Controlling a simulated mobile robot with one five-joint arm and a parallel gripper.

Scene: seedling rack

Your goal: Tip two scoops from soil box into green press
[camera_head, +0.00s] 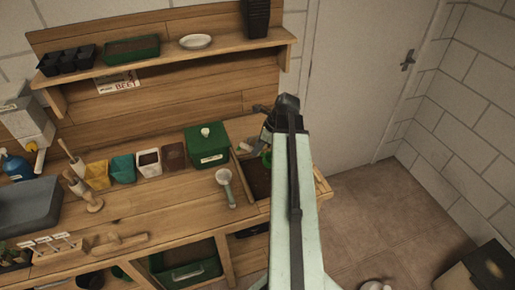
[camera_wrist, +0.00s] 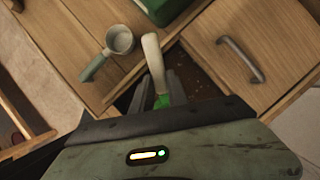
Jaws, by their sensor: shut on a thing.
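My gripper (camera_wrist: 165,90) is shut on a tool (camera_wrist: 154,62) with a pale, rounded upper part and a bright green part between the fingers. The tool's lower end is hidden. My gripper is over the soil box (camera_wrist: 127,100), a wooden-walled bin with dark soil, at the bench's right end. In the head view, my arm covers part of the soil box (camera_head: 246,186). A cream round scoop (camera_head: 225,178) with a grey-green handle lies on the bench left of the soil box. A green lidded box (camera_head: 208,157) with a white knob stands behind it. I cannot tell which thing is the green press.
Wooden tools and a grey tray (camera_head: 27,205) are farther left. A shelf (camera_head: 165,58) with trays hangs above.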

